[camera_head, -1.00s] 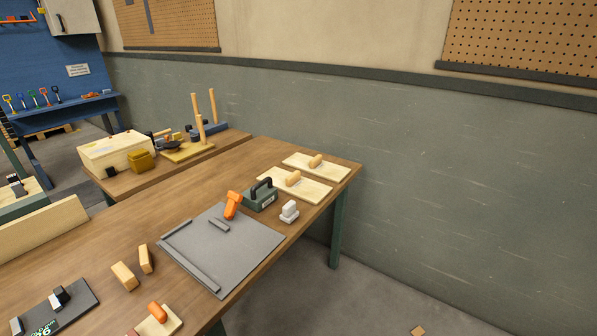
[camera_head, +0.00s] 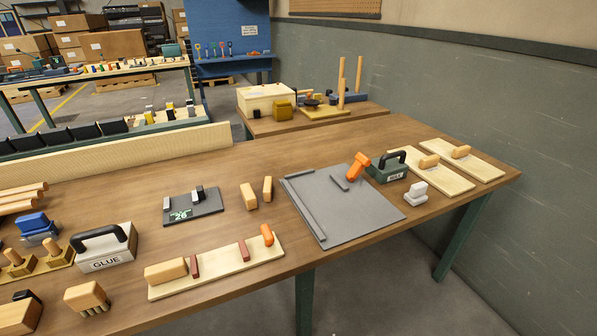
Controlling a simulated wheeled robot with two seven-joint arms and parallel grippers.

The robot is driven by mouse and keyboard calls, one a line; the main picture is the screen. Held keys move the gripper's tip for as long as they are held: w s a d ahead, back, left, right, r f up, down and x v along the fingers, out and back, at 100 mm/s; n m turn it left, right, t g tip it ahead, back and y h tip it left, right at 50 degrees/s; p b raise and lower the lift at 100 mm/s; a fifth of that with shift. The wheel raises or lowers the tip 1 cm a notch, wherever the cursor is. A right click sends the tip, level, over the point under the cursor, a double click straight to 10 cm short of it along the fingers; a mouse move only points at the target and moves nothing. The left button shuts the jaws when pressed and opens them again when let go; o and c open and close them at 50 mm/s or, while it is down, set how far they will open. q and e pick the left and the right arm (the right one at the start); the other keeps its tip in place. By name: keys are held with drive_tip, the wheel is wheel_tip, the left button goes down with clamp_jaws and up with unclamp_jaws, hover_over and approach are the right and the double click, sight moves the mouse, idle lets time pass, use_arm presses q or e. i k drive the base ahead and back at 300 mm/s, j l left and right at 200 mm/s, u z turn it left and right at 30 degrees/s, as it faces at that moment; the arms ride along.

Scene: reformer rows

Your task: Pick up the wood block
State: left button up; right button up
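Two small plain wood blocks stand close together near the middle of the table: a wider wood block (camera_head: 248,196) and a narrower one (camera_head: 267,188). A larger wood block (camera_head: 165,271) sits at the left end of a pale board on the front edge. Another block (camera_head: 86,297) with short pegs stands at the front left. I cannot tell which one the task names. Neither of my grippers shows in the view.
The wooden table (camera_head: 360,142) also holds a grey mat (camera_head: 350,215) with an orange-handled tool (camera_head: 358,166), a green box (camera_head: 387,168), a GLUE box (camera_head: 104,247) and a dark plate (camera_head: 193,207). Bare tabletop surrounds the two small blocks.

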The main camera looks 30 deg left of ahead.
sight(248, 194)
drive_tip(key=k+u, duration=0.15)
drive_tip(key=u, duration=1.05)
drive_tip(key=i+l, duration=0.1)
drive_tip(key=l+u, duration=0.05)
